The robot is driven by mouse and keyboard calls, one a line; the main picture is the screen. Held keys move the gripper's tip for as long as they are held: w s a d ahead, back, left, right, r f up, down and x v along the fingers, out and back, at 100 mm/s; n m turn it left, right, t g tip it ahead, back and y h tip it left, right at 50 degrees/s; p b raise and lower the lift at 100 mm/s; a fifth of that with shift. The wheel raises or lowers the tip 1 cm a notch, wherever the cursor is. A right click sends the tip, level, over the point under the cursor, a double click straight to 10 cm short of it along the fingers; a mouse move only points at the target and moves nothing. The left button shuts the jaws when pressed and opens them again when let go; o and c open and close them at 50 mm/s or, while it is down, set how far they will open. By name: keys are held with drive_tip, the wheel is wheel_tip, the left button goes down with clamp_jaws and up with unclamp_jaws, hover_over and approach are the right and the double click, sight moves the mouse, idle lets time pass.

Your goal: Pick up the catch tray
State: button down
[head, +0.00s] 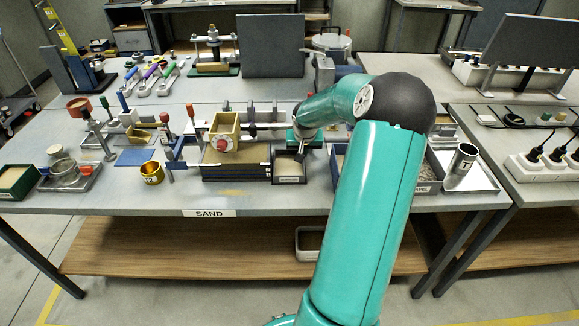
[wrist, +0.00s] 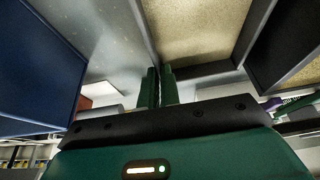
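The catch tray, which I take to be the small dark-walled tray (head: 290,179) with a pale label on its front, stands at the middle of the table's front. In the wrist view, a grey-walled tray with a tan floor (wrist: 195,28) fills the upper middle. My gripper (head: 301,151) reaches down at the tray's right rear side in the head view. In the wrist view, its two green fingers (wrist: 159,86) are almost together, with the thin grey wall running in between them. The fingertip contact is small and partly hidden.
A wide dark box (head: 236,171) stands close on the tray's left, with a tan block on it. My arm hides part of the gravel bin (head: 428,188) to the right. A blue panel (wrist: 38,65) is near my fingers.

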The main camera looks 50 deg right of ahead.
drive_tip(key=shift+r, duration=0.45)
wheel_tip(320, 180, up, 2)
drive_tip(key=shift+r, duration=0.1)
drive_tip(key=s+a+r, duration=0.8)
drive_tip(key=a+r, duration=0.2)
drive_tip(key=a, duration=0.1)
drive_tip(key=shift+s+a, duration=0.15)
idle(0.5)
